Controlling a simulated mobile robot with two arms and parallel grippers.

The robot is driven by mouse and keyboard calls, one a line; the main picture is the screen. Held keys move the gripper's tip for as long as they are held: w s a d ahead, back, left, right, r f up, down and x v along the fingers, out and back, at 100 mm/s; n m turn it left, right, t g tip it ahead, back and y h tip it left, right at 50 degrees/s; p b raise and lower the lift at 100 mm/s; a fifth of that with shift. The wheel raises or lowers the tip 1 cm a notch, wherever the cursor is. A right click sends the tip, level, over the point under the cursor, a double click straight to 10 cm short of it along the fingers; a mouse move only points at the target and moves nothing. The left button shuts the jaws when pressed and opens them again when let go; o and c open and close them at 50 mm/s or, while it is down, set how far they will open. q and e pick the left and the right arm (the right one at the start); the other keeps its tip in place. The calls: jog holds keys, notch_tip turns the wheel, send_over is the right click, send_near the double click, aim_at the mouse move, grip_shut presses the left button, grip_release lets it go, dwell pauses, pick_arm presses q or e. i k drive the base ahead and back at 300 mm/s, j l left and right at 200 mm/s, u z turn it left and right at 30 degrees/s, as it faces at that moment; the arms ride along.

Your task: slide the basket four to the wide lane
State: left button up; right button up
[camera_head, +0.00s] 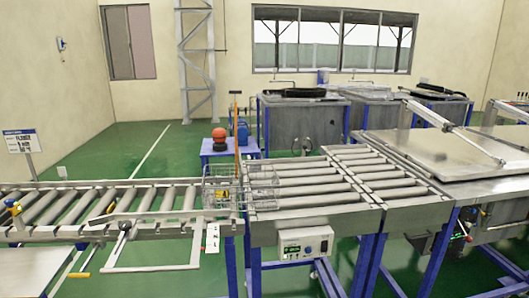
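A wire basket (222,190) stands upright on the rollers, at the join between the left roller conveyor (150,232) and the middle roller section (300,210). Something small and yellow shows through its mesh. No number can be read on the basket. A slanted metal guide bar (160,214) lies along the left conveyor, left of the basket. I cannot tell which lane is the wide one. Neither of my grippers is in view.
A digital control box (305,243) hangs under the middle rollers. A lever (122,232) with a yellow-ended handle sits at the left conveyor's front. A large lidded table (450,155) stands right. Lidded tanks (303,120) line the back. The left rollers look mostly clear.

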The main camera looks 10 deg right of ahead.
aim_at(220, 193)
jog(key=i+l+u, duration=0.1)
jog(key=i, duration=0.35)
jog(key=i+l+u, duration=0.15)
jog(key=i, duration=0.25)
jog(key=i+l+u, duration=0.1)
jog(key=i+l, duration=0.15)
jog(key=i, duration=0.15)
